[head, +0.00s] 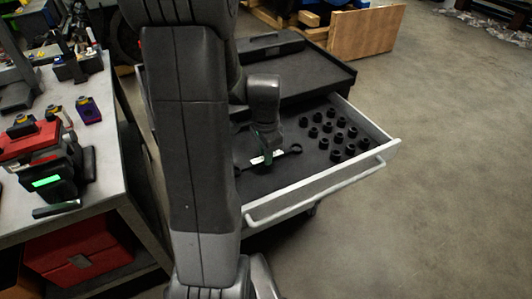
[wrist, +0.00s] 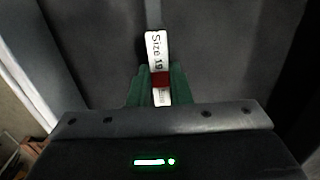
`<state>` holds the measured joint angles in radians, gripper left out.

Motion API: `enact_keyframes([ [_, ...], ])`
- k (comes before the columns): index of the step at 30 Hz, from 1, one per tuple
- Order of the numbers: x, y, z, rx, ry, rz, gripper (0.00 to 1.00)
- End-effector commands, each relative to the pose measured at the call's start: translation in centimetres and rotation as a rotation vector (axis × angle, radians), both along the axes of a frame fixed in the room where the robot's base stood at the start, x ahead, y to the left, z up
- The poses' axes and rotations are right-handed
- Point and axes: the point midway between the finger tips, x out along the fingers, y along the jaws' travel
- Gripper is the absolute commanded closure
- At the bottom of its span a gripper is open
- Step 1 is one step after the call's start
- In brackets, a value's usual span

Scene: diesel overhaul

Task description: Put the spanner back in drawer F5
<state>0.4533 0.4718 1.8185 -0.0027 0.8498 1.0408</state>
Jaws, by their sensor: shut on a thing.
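The spanner (head: 285,152) is dark with a white label and lies level over the open drawer (head: 318,181). The wrist view shows the spanner (wrist: 157,55) with its label reading "Size 19" and a red band below the text. My gripper (head: 264,143) points down into the drawer area and is shut on the middle of the spanner. In the wrist view the green fingers of my gripper (wrist: 158,86) sit either side of the label. I cannot tell whether the spanner touches the drawer floor. No drawer number is readable. My arm hides the drawer's left part.
Several black sockets (head: 335,137) stand in the drawer's right part. The dark cabinet top (head: 310,72) is behind the drawer. A workbench (head: 105,160) with a red and black machine (head: 42,160) stands at left. The floor (head: 450,170) at right is clear.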

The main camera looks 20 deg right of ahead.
Motion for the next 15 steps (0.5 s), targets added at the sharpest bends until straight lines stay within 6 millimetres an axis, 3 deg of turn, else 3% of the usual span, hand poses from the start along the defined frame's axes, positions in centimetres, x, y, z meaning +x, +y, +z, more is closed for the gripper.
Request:
enact_keyframes([
  [15,0.0,0.0,-1.6,0.0,0.0,0.0,1.0],
])
